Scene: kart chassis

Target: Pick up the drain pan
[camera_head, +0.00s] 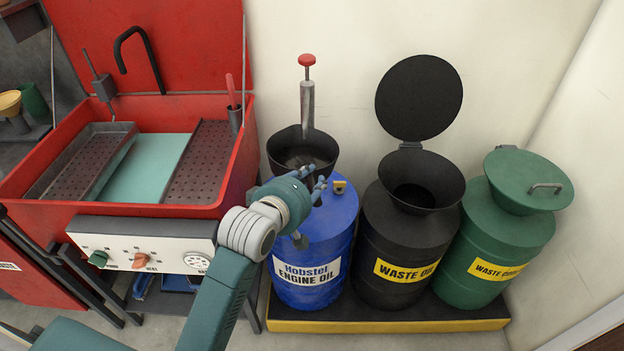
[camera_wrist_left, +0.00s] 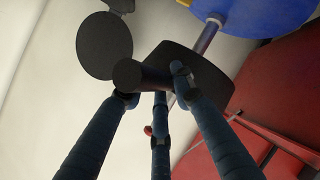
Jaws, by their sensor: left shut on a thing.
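The drain pan (camera_head: 285,150) is a dark, round, open bowl, seen in the head view just above and behind the blue engine oil barrel. My left gripper (camera_head: 314,188) is at the pan's near right side, above the barrel's top. In the left wrist view the gripper's fingers (camera_wrist_left: 155,88) are closed around a short dark cylindrical part of the pan. The pan's dark body (camera_wrist_left: 205,75) shows just beyond them. The gripper hides part of the pan's near side. My right gripper is in neither view.
The blue barrel (camera_head: 345,220) has a red-topped pump (camera_head: 307,95) close to the pan. A black waste oil barrel (camera_head: 385,295) with its lid (camera_head: 420,97) raised and a green barrel (camera_head: 500,235) stand to the right. A red parts washer (camera_head: 235,165) stands at left.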

